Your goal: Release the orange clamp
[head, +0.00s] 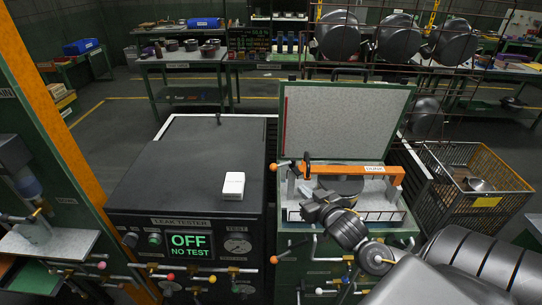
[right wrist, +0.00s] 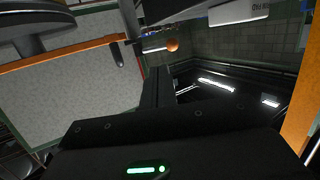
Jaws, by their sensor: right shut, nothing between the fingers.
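The orange clamp (head: 352,170) is a bar lying across the open test box, above a dark round part (head: 340,186). In the right wrist view the clamp (right wrist: 60,52) runs across the upper left. A black handle (right wrist: 116,48) stands at its end, and an orange ball knob (right wrist: 172,45) is near it. My right gripper (head: 309,208) is in front of the clamp's left part, over the box's front side. It is shut and empty, apart from the handle and knob. My left gripper is not in view.
The box's lid (head: 345,120) stands open behind the clamp. A wire basket (head: 485,207) stands to the right. Pots (head: 338,37) hang behind.

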